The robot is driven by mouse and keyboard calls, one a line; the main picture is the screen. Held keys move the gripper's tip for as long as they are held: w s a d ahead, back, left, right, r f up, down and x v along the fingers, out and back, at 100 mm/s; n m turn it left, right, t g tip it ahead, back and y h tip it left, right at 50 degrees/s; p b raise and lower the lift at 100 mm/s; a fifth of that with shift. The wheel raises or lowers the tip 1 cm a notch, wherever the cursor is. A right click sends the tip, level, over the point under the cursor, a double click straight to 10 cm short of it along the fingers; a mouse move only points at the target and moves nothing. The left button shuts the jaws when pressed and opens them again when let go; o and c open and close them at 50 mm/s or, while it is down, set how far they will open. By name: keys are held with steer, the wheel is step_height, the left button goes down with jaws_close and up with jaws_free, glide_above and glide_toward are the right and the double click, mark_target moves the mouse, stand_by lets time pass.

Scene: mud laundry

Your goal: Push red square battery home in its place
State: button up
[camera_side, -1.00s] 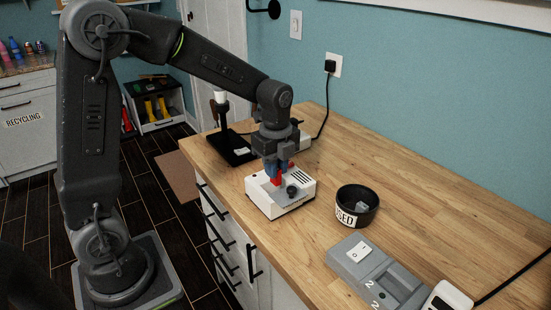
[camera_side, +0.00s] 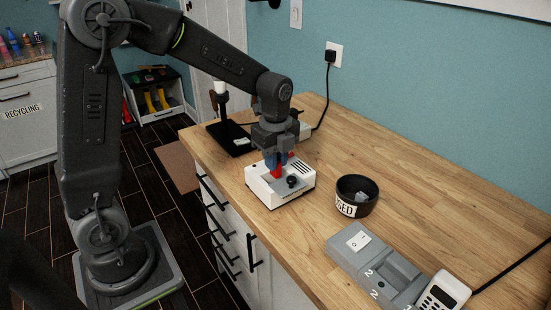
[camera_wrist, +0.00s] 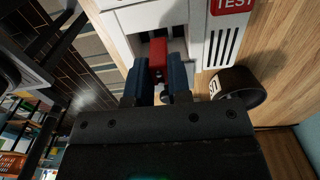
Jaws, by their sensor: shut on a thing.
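The red square battery (camera_wrist: 158,53) is held between the blue fingers of my gripper (camera_wrist: 161,72) in the wrist view. In the side view, my gripper (camera_side: 274,166) points down over the white tester (camera_side: 276,197), with a little red showing at its fingers. The wrist view shows the battery at the grey recess of the tester (camera_wrist: 197,28), beside a vent grille and a red TEST label. The fingers hide part of the battery. How deep it sits in the recess I cannot tell.
A black bowl marked "USED" (camera_side: 350,209) with grey items inside stands right of the tester. A grey numbered tray (camera_side: 354,269) and a white handheld device (camera_side: 444,293) are at the front right. A black stand (camera_side: 232,141) is behind. The counter's right side is clear.

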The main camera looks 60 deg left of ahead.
mark_target(276, 175)
steer(key=shift+f, duration=0.4)
steer(key=shift+f, duration=0.65)
steer(key=shift+f, duration=1.5)
stand_by(3.5)
steer(key=o, duration=0.8)
steer(key=c, duration=0.4)
steer(key=shift+r, duration=0.1)
steer(key=shift+r, duration=3.95)
